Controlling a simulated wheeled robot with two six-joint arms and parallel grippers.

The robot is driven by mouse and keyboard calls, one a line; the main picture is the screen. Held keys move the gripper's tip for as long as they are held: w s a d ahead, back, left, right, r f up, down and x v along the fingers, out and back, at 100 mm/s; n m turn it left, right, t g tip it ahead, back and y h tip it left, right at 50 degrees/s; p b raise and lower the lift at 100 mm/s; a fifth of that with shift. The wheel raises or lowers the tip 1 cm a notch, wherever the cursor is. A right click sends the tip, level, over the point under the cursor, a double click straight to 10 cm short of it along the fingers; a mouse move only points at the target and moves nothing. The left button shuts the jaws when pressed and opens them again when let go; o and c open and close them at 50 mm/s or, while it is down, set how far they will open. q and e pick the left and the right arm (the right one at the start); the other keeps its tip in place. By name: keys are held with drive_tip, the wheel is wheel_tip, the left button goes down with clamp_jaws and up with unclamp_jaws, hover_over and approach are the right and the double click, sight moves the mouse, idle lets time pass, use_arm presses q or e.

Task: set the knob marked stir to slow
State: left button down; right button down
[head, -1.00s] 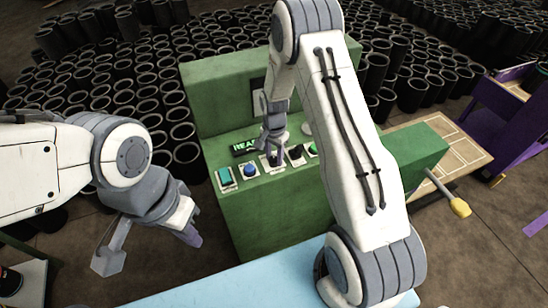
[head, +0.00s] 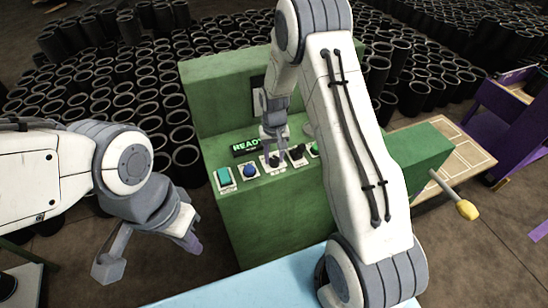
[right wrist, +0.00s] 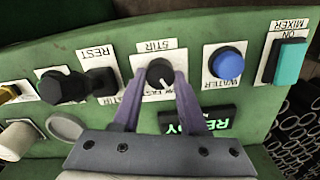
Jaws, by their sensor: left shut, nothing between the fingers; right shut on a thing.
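The stir knob (right wrist: 158,74) is a round black knob on a white plate marked STIR, upside down in the right wrist view. Its white pointer line slants to the lower right there; the small marks beside it are partly hidden and hard to read. My right gripper (right wrist: 160,78) is shut on the stir knob, one purple finger on each side. In the head view my right gripper (head: 273,150) reaches down to the panel and covers much of the knob (head: 273,162). My left gripper (head: 191,243) is shut and empty, in front of the green console on the left.
The panel also holds a blue water button (right wrist: 227,63), a teal mixer switch (right wrist: 289,62), more black knobs (right wrist: 62,86) and a lit READY display (head: 247,145). A yellow-ended lever (head: 467,209) sticks out at the right. Many black sleeves stand behind the green console (head: 225,95).

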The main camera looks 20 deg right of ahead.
sight(274, 158)
drive_tip(key=shift+w+n, duration=0.1)
drive_tip(key=shift+n, duration=0.4)
drive_tip(key=shift+c, duration=2.2)
unclamp_jaws()
drive_tip(key=shift+r, duration=0.1)
wheel_tip(274, 158, up, 10)
drive_tip(key=b, duration=0.2)
drive_tip(key=shift+r+b, duration=0.2)
drive_tip(key=shift+b, duration=0.15)
